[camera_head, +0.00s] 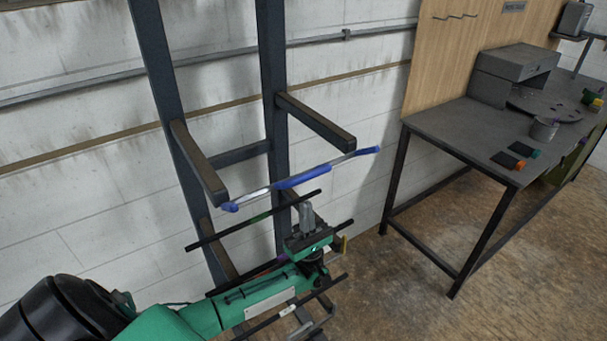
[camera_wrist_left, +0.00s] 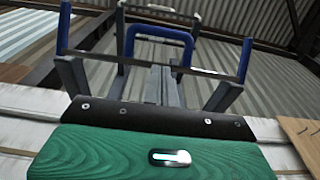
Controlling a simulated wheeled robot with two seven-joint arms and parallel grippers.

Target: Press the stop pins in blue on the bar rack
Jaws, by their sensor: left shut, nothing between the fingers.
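The bar rack (camera_head: 274,75) is a dark steel frame with two uprights and arms reaching out from the wall. A bar with blue parts (camera_head: 302,178) runs across the tips of its upper arms; its pale metal shows between the blue ends and middle. In the left wrist view, a blue bracket (camera_wrist_left: 160,33) and two blue upright end pieces (camera_wrist_left: 245,61) show above the fingers. My left gripper (camera_head: 306,213) is shut and empty, fingers up, below and apart from the blue bar. Its fingers show in the left wrist view (camera_wrist_left: 161,84). My right gripper is out of view.
Lower dark bars, one with a green band (camera_head: 254,219), cross the rack around my left arm. A grey workbench (camera_head: 455,125) with small items stands at the right. A white block wall (camera_head: 70,140) lies behind.

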